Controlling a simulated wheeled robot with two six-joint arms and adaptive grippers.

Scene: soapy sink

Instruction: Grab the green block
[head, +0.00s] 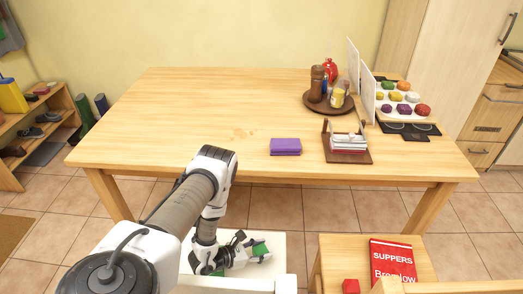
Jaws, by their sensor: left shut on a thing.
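The green block (260,248) shows as a small green patch at the fingertips of my left gripper (256,251), low in the middle of the head view. My left gripper is shut on it, and the fingers hide much of the block. The gripper and block are over a white surface (291,250) in front of the table. I cannot tell whether the block touches that surface. My right gripper is not in view.
The wooden table (190,110) stands just beyond, with a purple block (285,147), a napkin holder (346,150) and a round tray (312,105) on it. At right, a wooden chair (335,255) bears a red book (392,262) and a red block (350,286).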

